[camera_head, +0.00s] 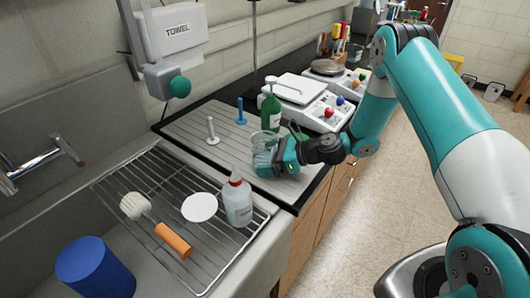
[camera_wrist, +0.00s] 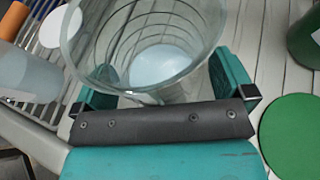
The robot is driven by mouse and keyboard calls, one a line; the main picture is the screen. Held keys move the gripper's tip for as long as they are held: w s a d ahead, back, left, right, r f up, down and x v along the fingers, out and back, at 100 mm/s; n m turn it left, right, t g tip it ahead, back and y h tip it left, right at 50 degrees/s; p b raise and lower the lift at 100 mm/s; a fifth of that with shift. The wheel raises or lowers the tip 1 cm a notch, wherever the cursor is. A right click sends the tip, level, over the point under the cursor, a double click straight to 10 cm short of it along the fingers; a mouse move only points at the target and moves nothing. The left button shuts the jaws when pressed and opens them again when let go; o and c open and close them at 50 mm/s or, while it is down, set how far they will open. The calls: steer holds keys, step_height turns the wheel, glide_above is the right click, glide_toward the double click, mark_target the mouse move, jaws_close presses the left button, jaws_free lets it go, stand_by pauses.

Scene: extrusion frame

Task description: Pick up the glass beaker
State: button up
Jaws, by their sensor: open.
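The glass beaker (camera_head: 265,150) stands upright on the grooved grey board, near the counter's front edge. In the wrist view the beaker (camera_wrist: 150,50) fills the upper middle, and I look down through its open rim to a pale base. My gripper (camera_head: 278,157) is at the beaker from the right in the head view. In the wrist view its two teal fingers (camera_wrist: 163,88) are open, one on each side of the beaker's lower part. I cannot tell whether either finger touches the glass. The far finger is partly hidden in the head view.
A green bottle (camera_head: 271,111) stands just behind the beaker. A squeeze bottle (camera_head: 236,202) stands on the wire drying rack (camera_head: 205,262) to the left, beside a white disc (camera_head: 199,207). Blue and white pegs rise from the grooved board (camera_head: 232,165). Balances (camera_head: 305,97) stand further back.

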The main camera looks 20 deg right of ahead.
steer(key=shift+c, duration=0.5)
steer(key=c, duration=0.9)
steer(key=shift+r, duration=0.2)
